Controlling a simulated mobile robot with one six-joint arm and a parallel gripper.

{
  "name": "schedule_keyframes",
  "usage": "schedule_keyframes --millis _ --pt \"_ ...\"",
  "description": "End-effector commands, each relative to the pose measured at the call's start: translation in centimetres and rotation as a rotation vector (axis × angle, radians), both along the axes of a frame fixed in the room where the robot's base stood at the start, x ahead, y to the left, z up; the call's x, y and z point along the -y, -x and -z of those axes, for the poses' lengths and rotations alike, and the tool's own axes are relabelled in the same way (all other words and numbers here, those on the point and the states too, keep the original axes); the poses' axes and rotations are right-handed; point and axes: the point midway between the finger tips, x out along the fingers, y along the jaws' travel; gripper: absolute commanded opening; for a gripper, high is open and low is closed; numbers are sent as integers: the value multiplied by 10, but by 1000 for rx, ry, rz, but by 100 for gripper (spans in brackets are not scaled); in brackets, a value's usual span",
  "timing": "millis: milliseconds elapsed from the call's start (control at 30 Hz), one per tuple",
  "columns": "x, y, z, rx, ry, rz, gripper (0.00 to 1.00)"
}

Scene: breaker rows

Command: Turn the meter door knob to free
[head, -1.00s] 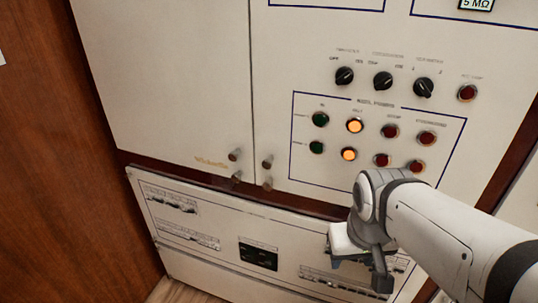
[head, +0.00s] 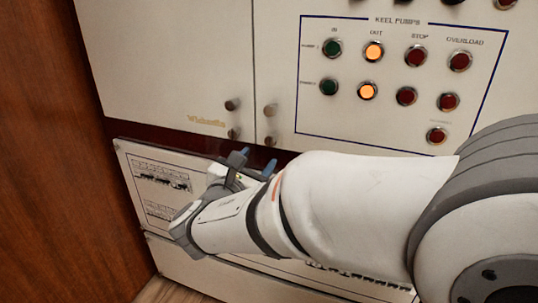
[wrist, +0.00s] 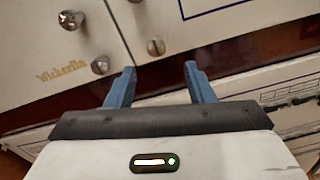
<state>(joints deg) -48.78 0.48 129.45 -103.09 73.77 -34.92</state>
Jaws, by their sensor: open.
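Two cream cabinet doors stand side by side with small metal knobs near their shared seam. On the right door, an upper knob (head: 270,109) and a lower knob (head: 270,141) sit one above the other. In the wrist view the lower knob (wrist: 155,47) is round with an upright slot and lies beyond my fingertips, between their lines. Which knob is the meter door knob is not labelled. My gripper (head: 253,162) has blue fingers and also shows in the wrist view (wrist: 160,72). It is open and empty, just below the knobs, apart from them.
The left door's knobs (head: 232,104) are close by on the left. Pump buttons (head: 373,52) and lamps are on the right door. A lower breaker panel (head: 160,175) lies partly behind my arm. A brown wooden wall (head: 45,150) bounds the left.

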Motion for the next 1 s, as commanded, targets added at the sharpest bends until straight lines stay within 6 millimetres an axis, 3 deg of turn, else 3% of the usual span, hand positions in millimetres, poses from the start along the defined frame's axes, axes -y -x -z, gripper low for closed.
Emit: schedule_keyframes --millis 100,533,900,1000 --pt "-3 -8 0 10 17 -14 48" --pt "20 -66 0 9 14 -11 48" --pt "22 -73 -1 9 13 -12 48" --pt "23 -73 -1 9 13 -11 41"
